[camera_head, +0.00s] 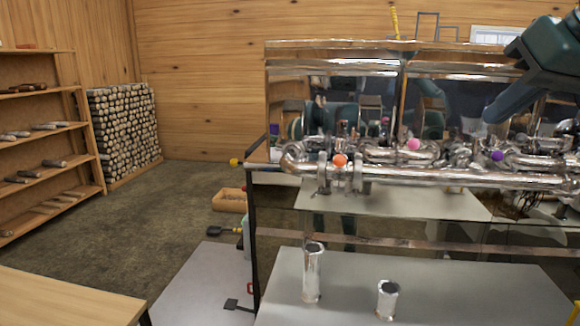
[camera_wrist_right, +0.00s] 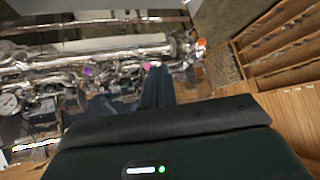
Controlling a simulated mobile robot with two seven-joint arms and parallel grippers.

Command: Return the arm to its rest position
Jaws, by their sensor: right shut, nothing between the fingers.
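My right arm comes in from the upper right of the head view. Its gripper (camera_head: 494,111) is raised in front of the evaporator, near the purple knob (camera_head: 498,156) in the picture. In the right wrist view the dark fingers (camera_wrist_right: 157,76) are together with nothing between them. The evaporator (camera_head: 430,177) is a shiny metal rig of pipes and valves with orange (camera_head: 340,160) and pink (camera_head: 413,144) knobs. My left gripper is not in view.
Two metal cylinders (camera_head: 313,275) stand on the grey surface (camera_head: 440,285) below the pipes. A wooden table (camera_head: 60,300) is at lower left. Shelves (camera_head: 50,170) and stacked logs (camera_head: 125,130) stand at the left. The floor (camera_head: 150,210) between is largely clear.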

